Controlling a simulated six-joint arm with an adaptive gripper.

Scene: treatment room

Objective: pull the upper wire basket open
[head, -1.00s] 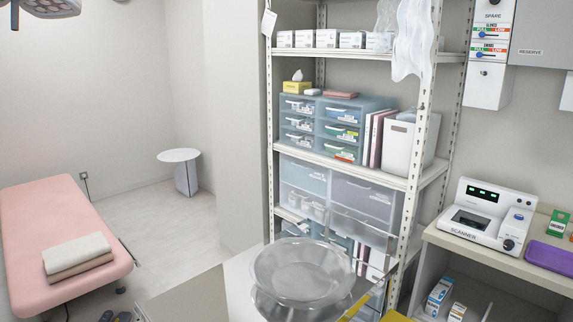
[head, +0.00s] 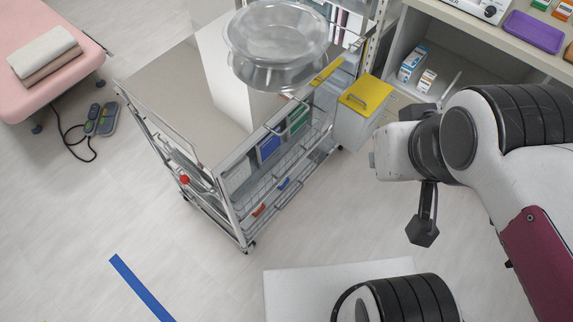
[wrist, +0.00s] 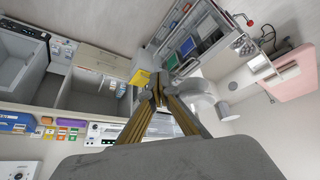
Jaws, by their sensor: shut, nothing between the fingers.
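A metal cart (head: 228,222) stands in the middle of the head view with wire baskets in its frame. The upper wire basket (head: 258,188) appears pushed in, with blue and green packs (head: 268,147) at it; its exact edges are hard to make out. In the wrist view the cart (wrist: 213,28) is at the top, beyond my fingertips. My gripper (wrist: 156,90) is shut and empty, its tips together and apart from the basket. In the head view my arm is right of the cart; the fingertips cannot be made out there.
A clear bowl (head: 277,45) is above the cart's back end. A grey bin with a yellow lid (head: 366,95) stands right of the cart. A red knob (head: 184,180) sits on the cart's left side. A pink bed (head: 60,82) is far left. Floor in front is open.

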